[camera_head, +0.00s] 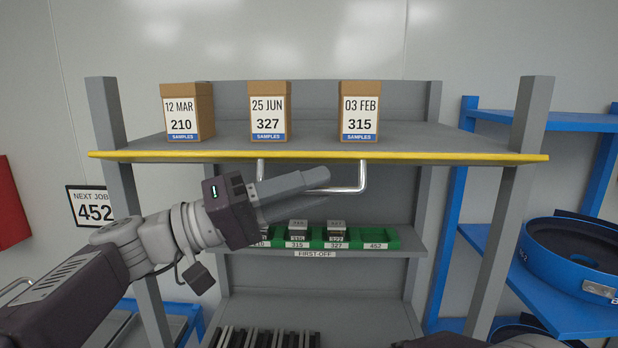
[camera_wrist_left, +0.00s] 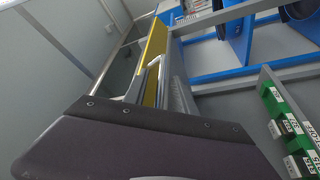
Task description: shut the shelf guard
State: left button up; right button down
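The shelf guard shows as a long yellow edge (camera_head: 440,157) along the front of the upper shelf, with a bent metal handle (camera_head: 362,177) hanging below it. In the left wrist view the yellow strip (camera_wrist_left: 155,50) stands just past my fingers, with the pale handle (camera_wrist_left: 153,66) beside it. My left gripper (camera_head: 318,192) is at the handle and its fingers cover the middle of the bar. The bar's right part shows past the fingertips. I cannot tell whether the fingers are closed on it.
Three sample boxes (camera_head: 269,111) stand on the upper shelf, behind the yellow edge. Below is a green rack (camera_head: 393,237) with small labelled blocks on a middle shelf. Blue shelving (camera_head: 560,290) with a round blue pan (camera_head: 570,262) stands at the right. A "452" sign (camera_head: 91,206) hangs at left.

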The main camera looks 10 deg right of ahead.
pick_arm(q)
jog(key=shift+d, duration=0.15)
jog(key=shift+w+a, duration=0.1)
jog(key=shift+a, duration=0.1)
jog(key=shift+c, duration=0.6)
grip_shut()
jog(key=shift+s+a+r+n+t+y+p, duration=0.15)
jog(key=shift+r+n+y+p, duration=0.15)
jog(key=shift+r+n+p, duration=0.45)
jog(key=shift+s+d+r+n+t+y+p, duration=0.15)
jog(key=shift+r+n+y+p, duration=0.25)
jog(key=shift+n, duration=0.55)
jog(key=r+n+y+p, duration=0.1)
jog(key=n+p, duration=0.1)
jog(key=p, duration=0.2)
jog(key=w+r+n+y+p, duration=0.1)
jog(key=r+n+p, duration=0.1)
jog(key=p, duration=0.3)
jog(key=r+n+y+p, duration=0.1)
jog(key=n+p, duration=0.3)
jog(key=shift+w+d+r, duration=0.1)
jog(key=shift+w+r, duration=0.2)
jog(key=shift+w+n+g+y+p, duration=0.35)
jog(key=shift+n+p, duration=0.45)
jog(key=shift+p, duration=0.6)
jog(key=shift+s, duration=0.1)
